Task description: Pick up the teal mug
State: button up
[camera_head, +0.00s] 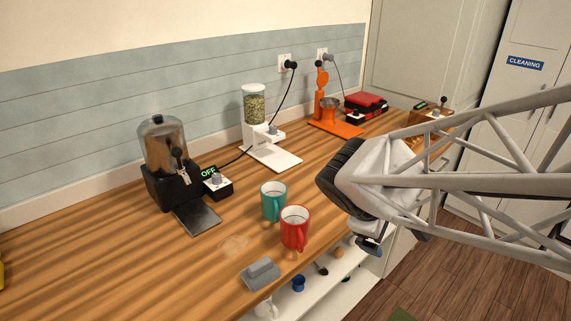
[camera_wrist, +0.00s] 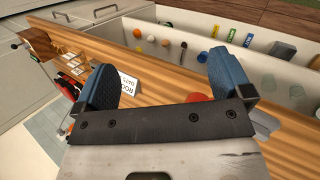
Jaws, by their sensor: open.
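The teal mug (camera_head: 273,203) stands upright on the wooden counter in the head view. The red mug (camera_head: 294,230) stands close in front of it and to its right, overlapping its lower right side. My gripper (camera_head: 370,245) is to the right of both mugs, beyond the counter's front edge in the picture and apart from them. In the wrist view my gripper (camera_wrist: 162,75) shows two blue fingers spread wide with nothing held between them. A small red patch (camera_wrist: 196,97) shows beyond the fingers, partly hidden. I cannot make out the teal mug in the wrist view.
A drink dispenser (camera_head: 165,150) stands left on the counter (camera_head: 110,260), with a grain dispenser (camera_head: 256,115) and orange device (camera_head: 334,117) behind. A grey block (camera_head: 260,273) lies near the front edge. An open shelf (camera_head: 335,285) below holds small items.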

jog(key=w+a+f+n+t+h, duration=0.1)
jog(key=w+a+n+t, duration=0.1)
jog(key=w+a+n, duration=0.35)
jog(key=n+t+y, duration=0.2)
jog(key=n+t, duration=0.5)
jog(key=n, duration=0.9)
send_near(279, 187)
jog(key=s+a, duration=0.1)
jog(key=s, duration=0.2)
jog(key=shift+w+r, duration=0.15)
jog(key=shift+r, duration=0.35)
jog(key=shift+w, duration=0.1)
jog(key=shift+x, duration=1.25)
jog(key=shift+x, duration=2.55)
